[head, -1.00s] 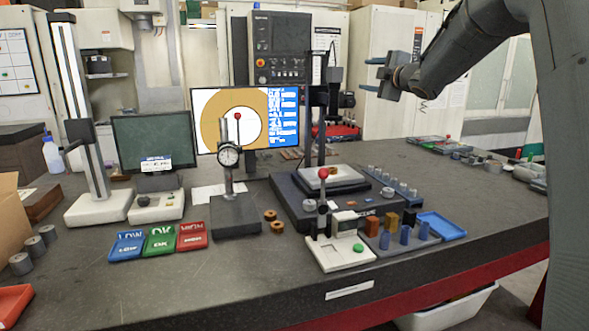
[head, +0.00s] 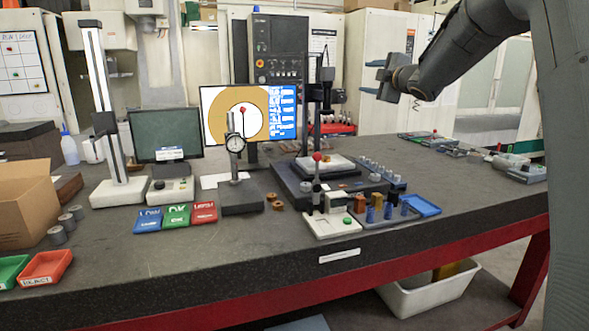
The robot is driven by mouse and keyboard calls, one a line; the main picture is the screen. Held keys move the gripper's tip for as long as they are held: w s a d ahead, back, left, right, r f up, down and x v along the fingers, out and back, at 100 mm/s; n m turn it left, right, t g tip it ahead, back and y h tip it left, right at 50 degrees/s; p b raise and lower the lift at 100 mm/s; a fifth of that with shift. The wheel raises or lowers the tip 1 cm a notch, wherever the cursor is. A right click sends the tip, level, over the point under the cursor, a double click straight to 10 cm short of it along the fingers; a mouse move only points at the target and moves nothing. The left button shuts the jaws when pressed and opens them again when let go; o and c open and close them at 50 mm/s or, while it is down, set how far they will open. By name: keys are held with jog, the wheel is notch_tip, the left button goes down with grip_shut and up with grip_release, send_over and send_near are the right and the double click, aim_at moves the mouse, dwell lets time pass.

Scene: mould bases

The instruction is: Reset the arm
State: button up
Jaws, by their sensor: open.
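My gripper (head: 381,79) is at the upper right in the head view, held well above the back of the dark bench (head: 420,222). It points to the left and its jaws look empty. It touches nothing that I can see. My arm comes in from the upper right edge, bent, with a thick grey link running down the right side. The fingers are small in this view and partly seen edge-on.
Blue, green and red trays (head: 176,216), a dial gauge stand (head: 236,185), a monitor (head: 248,115) and a measuring machine (head: 325,190) stand on the bench. A cardboard box (head: 25,205) is at the left.

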jog(key=s+d+f+m+g+h+b, duration=0.1)
jog(key=s+f+m+g+h+b, duration=0.2)
jog(key=s+f, duration=0.5)
jog(key=s+f+m+g+h, duration=0.15)
jog(key=s+f+m, duration=0.3)
jog(key=f, duration=0.85)
jog(key=s+d+f+m+g+h+b, duration=0.1)
jog(key=s+f+m+g+h+b, duration=0.3)
jog(key=f, duration=0.6)
jog(key=s+a+f+m+g+y, duration=0.1)
jog(key=s+a+f+m+g, duration=0.1)
jog(key=s+f, duration=0.4)
jog(key=s+a+f+m+g+y+b, duration=0.1)
jog(key=s+f, duration=0.5)
jog(key=s, duration=1)
jog(key=s+a+f+m+g+y, duration=0.1)
jog(key=s+a+f+m+g, duration=0.2)
jog(key=s+f, duration=0.4)
jog(key=s+m+g, duration=0.1)
jog(key=s+g, duration=0.1)
jog(key=s, duration=0.2)
jog(key=shift+s+b, duration=0.4)
